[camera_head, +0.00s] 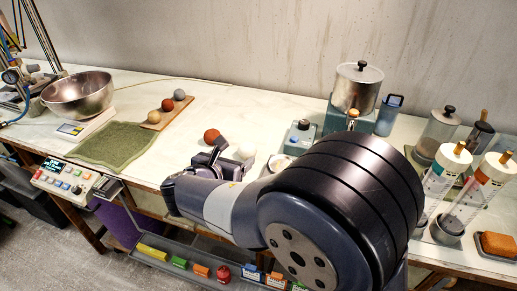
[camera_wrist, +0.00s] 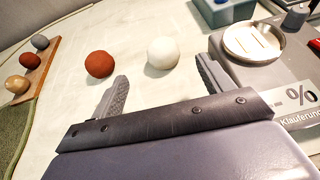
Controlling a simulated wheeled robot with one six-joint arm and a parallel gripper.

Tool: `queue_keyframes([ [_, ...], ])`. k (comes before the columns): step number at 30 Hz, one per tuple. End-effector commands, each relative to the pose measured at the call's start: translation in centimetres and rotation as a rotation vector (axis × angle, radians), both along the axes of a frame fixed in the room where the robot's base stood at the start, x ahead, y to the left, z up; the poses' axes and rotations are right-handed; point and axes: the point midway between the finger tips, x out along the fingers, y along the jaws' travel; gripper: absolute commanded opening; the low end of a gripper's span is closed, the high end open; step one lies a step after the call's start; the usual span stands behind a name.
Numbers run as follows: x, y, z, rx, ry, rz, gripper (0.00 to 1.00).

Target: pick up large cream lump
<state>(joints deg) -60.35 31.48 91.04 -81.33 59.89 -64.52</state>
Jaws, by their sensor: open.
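The large cream lump (camera_wrist: 163,53) is a pale round ball on the white worktop, just beyond my fingertips in the wrist view. My gripper (camera_wrist: 164,76) is open and empty, with one finger on either side of the line to the lump. No contact with the lump shows. A red-brown lump (camera_wrist: 99,64) lies left of the cream one, beyond my left finger; it also shows in the head view (camera_head: 211,135).
A wooden board (camera_head: 166,112) with three small lumps lies to the left, near a green cloth (camera_head: 115,146). A scale with a round white pan (camera_wrist: 254,41) stands right of the cream lump. The worktop behind the two loose lumps is clear.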

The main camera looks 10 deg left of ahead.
Motion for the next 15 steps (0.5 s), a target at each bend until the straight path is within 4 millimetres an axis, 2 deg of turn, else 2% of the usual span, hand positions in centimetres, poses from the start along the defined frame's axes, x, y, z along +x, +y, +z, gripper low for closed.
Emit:
queue_keyframes([
  [6, 3.3, -0.6, -1.4, 0.000, 0.003, -0.005, 0.76],
  [15, 5.2, -1.0, -2.2, 0.002, 0.003, -0.006, 0.76],
])
